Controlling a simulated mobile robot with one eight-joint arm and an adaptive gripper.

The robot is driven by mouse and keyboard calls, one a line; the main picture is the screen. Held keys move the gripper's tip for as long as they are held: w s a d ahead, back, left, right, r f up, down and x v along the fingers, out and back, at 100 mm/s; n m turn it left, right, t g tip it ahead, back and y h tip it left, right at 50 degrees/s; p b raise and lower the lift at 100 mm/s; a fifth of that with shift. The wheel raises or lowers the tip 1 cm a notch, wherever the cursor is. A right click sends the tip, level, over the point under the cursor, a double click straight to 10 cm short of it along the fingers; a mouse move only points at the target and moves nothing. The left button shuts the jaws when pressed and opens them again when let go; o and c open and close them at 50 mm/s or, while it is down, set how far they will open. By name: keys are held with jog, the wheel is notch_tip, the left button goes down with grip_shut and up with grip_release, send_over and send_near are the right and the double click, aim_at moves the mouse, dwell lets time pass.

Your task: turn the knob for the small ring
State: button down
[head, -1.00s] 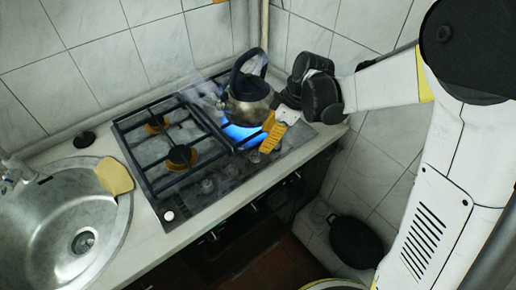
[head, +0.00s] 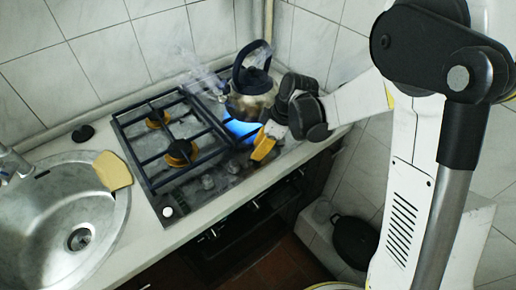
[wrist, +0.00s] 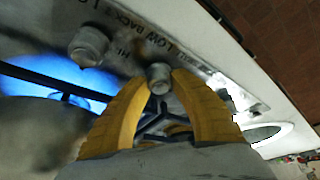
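The gas hob (head: 150,190) has two bare rings on its left, a rear one (head: 158,118) and a front one (head: 180,153); which is the small ring is unclear. A dark kettle (head: 252,100) stands over a blue flame (head: 240,128) on the right side. A grey knob (wrist: 160,78) lies between my gripper's fingertips (wrist: 160,84) in the wrist view. The yellow fingers are apart, one on each side of it; contact is not clear. A second knob (wrist: 88,45) sits to its left. In the head view my gripper (head: 263,146) is over the hob's right front corner.
More knobs (head: 207,181) line the hob's front edge. A steel sink (head: 50,225) with a yellow cloth (head: 113,171) is at the left. Steam rises left of the kettle. A dark pan (head: 354,240) sits low at the right. Tiled walls close in the back and right.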

jog(key=shift+m, duration=0.3)
jog(key=m+t, duration=0.1)
jog(key=m, duration=0.2)
jog(key=shift+m+t, duration=0.3)
jog(key=m+t+h, duration=0.1)
jog(key=m, duration=0.3)
jog(key=shift+m+h+b, duration=0.3)
jog(key=shift+h+b, duration=0.05)
jog(key=shift+h, duration=0.05)
jog(key=m+h, duration=0.1)
jog(key=m, duration=0.1)
jog(key=m+t, duration=0.1)
jog(key=m, duration=0.2)
jog(key=shift+a+h, duration=0.1)
jog(key=shift+h, duration=0.3)
jog(key=shift+m+h, duration=0.8)
jog(key=shift+m, duration=1.2)
